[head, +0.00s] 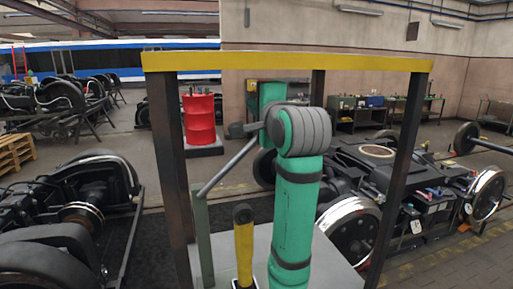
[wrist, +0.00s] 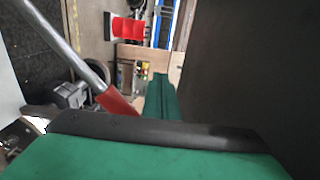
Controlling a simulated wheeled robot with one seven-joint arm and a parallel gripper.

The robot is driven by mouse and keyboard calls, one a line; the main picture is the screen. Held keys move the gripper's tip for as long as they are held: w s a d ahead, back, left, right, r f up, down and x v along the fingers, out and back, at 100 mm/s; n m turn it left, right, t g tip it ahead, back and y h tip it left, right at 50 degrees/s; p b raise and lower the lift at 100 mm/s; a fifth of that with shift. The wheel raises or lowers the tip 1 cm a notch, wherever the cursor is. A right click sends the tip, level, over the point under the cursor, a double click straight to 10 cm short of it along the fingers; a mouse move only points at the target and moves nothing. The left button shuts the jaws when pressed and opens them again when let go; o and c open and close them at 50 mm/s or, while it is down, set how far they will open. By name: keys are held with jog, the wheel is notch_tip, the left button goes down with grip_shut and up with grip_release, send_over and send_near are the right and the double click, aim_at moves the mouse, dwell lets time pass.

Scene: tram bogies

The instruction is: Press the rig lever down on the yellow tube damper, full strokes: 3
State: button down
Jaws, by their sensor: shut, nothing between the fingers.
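The rig lever (head: 228,166) is a grey rod that slants up to the right from a grey-green post (head: 201,235); my arm hides its far end. In the wrist view the rod (wrist: 72,45) ends in a red grip (wrist: 118,103). The yellow tube damper (head: 244,250) stands upright with a dark top, left of my green arm and below the raised lever. My gripper (wrist: 155,130) shows as a dark edge across the bottom of the wrist view, shut and empty beside the red grip. I cannot tell whether they touch.
A frame with a yellow top bar (head: 290,62) and dark posts (head: 170,165) surrounds the rig. Bogies stand left (head: 75,210) and right (head: 400,185). A red drum (head: 199,120) stands behind. Floor is clear at the lower right.

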jog(key=shift+w+d+f, duration=0.2)
jog(key=shift+d+f, duration=0.3)
jog(key=shift+d, duration=0.15)
jog(key=shift+w+d+f, duration=0.15)
jog(key=shift+d+f, duration=0.3)
jog(key=shift+d, duration=0.15)
jog(key=shift+d+f, duration=0.1)
jog(key=shift+f, duration=0.05)
jog(key=shift+w+d+f, duration=0.25)
jog(key=shift+d+f, duration=0.25)
jog(key=shift+w+d+f, duration=0.2)
jog(key=shift+d+f, duration=0.25)
jog(key=shift+f, duration=0.05)
jog(key=shift+d+f, duration=0.2)
jog(key=shift+d, duration=0.15)
jog(key=shift+a, duration=0.1)
jog(key=shift+f, duration=0.1)
